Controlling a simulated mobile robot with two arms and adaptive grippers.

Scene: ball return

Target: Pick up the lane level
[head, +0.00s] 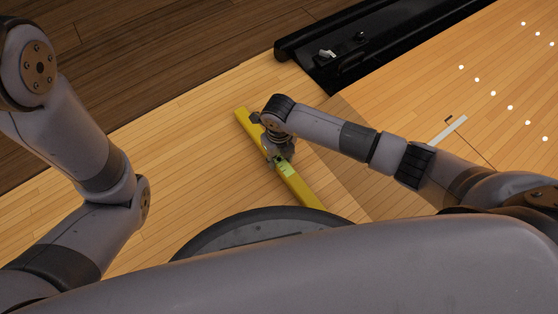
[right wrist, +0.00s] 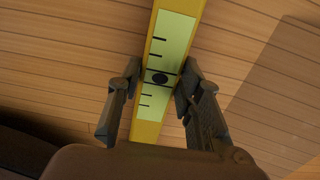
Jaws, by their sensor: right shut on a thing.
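The lane level is a long yellow bar (head: 299,188) with a pale green marked strip, lying diagonally in the middle of the head view. Its lower end is hidden behind my own body. My right gripper (head: 277,158) is at the level near its middle. In the right wrist view the level (right wrist: 178,40) runs between the two fingers of the right gripper (right wrist: 158,82), which are shut on it at a dark round spot on the strip. I cannot tell whether the level touches the floor. My left arm shows at the left, but its gripper is out of view.
A black gutter or ball-return channel (head: 400,40) runs along the top right with small items (head: 327,53) on it. Wooden lane floor (head: 160,150) is clear at left of the level. A thin pale strip (head: 447,130) lies on the right floor, beyond my right arm.

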